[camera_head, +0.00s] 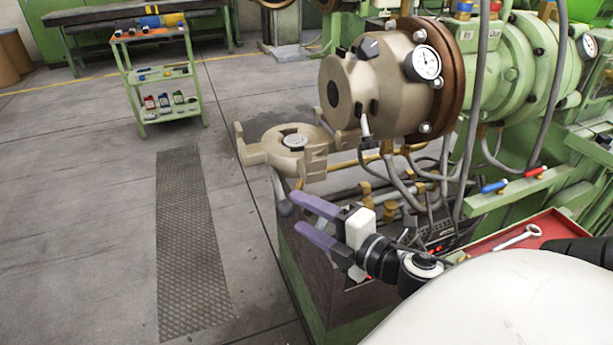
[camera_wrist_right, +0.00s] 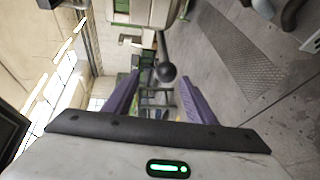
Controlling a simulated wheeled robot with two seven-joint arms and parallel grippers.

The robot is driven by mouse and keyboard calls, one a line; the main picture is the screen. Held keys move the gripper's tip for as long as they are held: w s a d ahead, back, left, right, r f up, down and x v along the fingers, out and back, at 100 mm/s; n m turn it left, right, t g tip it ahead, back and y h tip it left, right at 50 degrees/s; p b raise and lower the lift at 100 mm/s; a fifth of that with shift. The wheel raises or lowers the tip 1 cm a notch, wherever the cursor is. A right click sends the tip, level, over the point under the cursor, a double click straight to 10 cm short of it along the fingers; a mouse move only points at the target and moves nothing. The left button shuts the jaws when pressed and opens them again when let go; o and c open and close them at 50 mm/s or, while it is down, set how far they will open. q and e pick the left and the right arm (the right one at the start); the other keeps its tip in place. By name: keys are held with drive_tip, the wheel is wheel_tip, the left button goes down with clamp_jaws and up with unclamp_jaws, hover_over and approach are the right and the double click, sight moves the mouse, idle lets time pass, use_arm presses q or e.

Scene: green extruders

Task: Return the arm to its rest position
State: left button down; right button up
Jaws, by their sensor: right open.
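My right gripper (camera_head: 312,222) is in the lower middle of the head view, with two purple fingers spread apart and nothing between them. It is in front of the green extruder (camera_head: 515,65), below its open tan die clamp (camera_head: 290,145). In the right wrist view the purple fingers (camera_wrist_right: 152,98) stand apart at both sides. A dark ball-ended handle (camera_wrist_right: 166,72) shows beyond them in the picture; I cannot tell how far off it is. My left gripper is not in view.
A red tray with a wrench (camera_head: 520,237) lies close to my right arm. Hoses and a pressure gauge (camera_head: 424,63) are on the extruder. A green cart (camera_head: 160,75) with bottles stands at the back left. The floor on the left (camera_head: 85,220) is clear.

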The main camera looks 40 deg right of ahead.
idle(0.4)
drive_tip(key=s+f+m+g+h, duration=0.1)
drive_tip(key=s+f+m+g, duration=0.2)
drive_tip(key=f+m, duration=0.55)
drive_tip(key=s+a+f+m+g+y, duration=0.1)
drive_tip(key=s+a+f+m+g, duration=0.1)
drive_tip(key=a+f, duration=0.6)
drive_tip(key=s+a+f+m+g+y, duration=0.2)
drive_tip(key=s+a+f+m, duration=0.3)
drive_tip(key=s+a+f, duration=0.2)
wheel_tip(320, 180, down, 4)
drive_tip(key=a, duration=0.2)
drive_tip(key=shift+s+a+f+g, duration=0.25)
drive_tip(key=shift+s+a+g, duration=0.05)
drive_tip(key=shift+m, duration=0.25)
